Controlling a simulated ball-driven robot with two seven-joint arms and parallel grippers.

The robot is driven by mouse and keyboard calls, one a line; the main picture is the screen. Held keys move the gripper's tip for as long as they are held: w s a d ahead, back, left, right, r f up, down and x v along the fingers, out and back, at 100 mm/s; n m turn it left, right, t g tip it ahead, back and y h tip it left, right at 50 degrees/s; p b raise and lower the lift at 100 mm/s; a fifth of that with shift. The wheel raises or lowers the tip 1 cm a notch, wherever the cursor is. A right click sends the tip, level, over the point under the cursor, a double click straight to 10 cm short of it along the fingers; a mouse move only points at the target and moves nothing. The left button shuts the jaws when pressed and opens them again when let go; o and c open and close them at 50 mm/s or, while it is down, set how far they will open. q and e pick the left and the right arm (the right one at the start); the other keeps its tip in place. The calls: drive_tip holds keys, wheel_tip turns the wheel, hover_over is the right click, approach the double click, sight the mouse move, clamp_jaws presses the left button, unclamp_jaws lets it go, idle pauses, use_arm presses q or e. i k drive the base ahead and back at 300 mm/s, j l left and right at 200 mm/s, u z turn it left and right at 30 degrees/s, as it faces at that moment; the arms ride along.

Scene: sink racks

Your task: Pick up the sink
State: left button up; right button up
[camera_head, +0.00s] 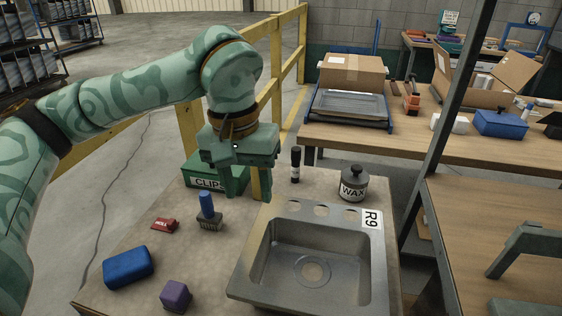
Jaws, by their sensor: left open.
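The sink (262,262) is a grey metal basin with a round drain, several holes along its back ledge and a white "R9" label. It lies on the worktable at the lower middle. My left gripper (239,188) is open, its fingers pointing down. In the picture it is above and left of the sink's back left corner, over the green CLIPS box (238,183), which it partly hides. Nothing shows between the fingers. My right gripper is not in view.
A black marker (295,165) and a WAX jar (353,184) stand behind the sink. A dark post (448,120) rises at the right.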

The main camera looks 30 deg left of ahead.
sight(267, 275)
drive_tip(key=k, duration=1.5)
